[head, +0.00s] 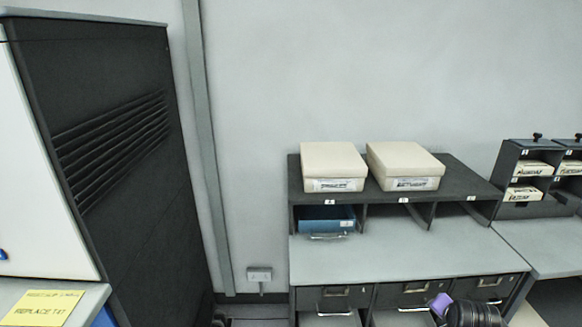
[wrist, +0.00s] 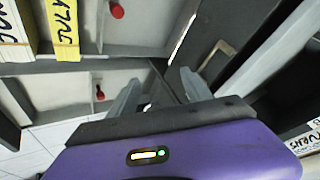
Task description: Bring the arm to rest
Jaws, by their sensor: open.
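My gripper (wrist: 161,80) shows in the wrist view as a purple body with two pale grey fingers. The fingers stand apart and nothing is seen between them. Beyond them are dark and grey furniture panels, seen at a slant. In the head view only a dark part of my arm (head: 474,313) and a bit of purple show at the bottom edge, in front of the drawers at the right. The fingertips are not seen there.
Two cream boxes (head: 334,161) (head: 405,160) stand on a dark shelf unit (head: 466,183) above a grey desk top (head: 390,262). A blue tray (head: 322,224) sits in its left compartment. A dark card rack (head: 508,165) stands at right. A tall black cabinet (head: 120,200) is at left. Yellow-labelled cards (wrist: 66,30) are near my gripper.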

